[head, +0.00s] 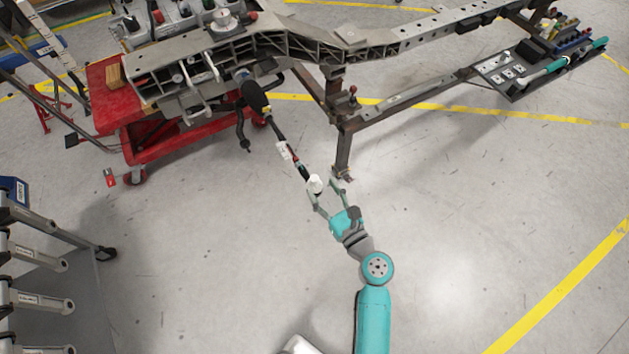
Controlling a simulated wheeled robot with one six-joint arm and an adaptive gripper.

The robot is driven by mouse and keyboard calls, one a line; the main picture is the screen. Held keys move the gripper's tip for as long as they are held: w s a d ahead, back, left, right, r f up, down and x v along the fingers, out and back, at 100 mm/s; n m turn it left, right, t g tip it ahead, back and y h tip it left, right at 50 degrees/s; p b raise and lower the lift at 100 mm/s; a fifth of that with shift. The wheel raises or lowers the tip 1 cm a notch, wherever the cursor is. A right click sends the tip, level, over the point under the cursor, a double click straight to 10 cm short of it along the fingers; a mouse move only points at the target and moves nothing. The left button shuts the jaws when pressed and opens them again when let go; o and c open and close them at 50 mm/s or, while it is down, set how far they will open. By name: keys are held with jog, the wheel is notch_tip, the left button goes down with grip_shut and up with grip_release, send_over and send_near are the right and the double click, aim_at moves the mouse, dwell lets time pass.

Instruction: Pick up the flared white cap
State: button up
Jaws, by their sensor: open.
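The flared white cap (315,184) shows in the head view near the middle, at the lower end of a dark cable or rod with a white label (284,151). My gripper (323,187) is open, its teal body below and to the right of the cap. The left finger reaches up beside the cap, and the other finger stands apart to its right. The cap appears close to or between the fingers. I cannot tell whether a finger touches it, or its exact depth.
A grey metal chassis frame (400,38) spans the top. A red cart (107,92) stands at upper left and a tool tray (515,75) at upper right. A steel leg (343,152) rises just beyond my gripper. A rack (30,250) stands at left. The floor at right is clear.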

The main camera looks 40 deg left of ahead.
aim_at(317, 183)
jog(key=x, duration=0.5)
jog(key=shift+s+f, duration=0.1)
jog(key=shift+c, duration=0.2)
jog(key=c, duration=0.9)
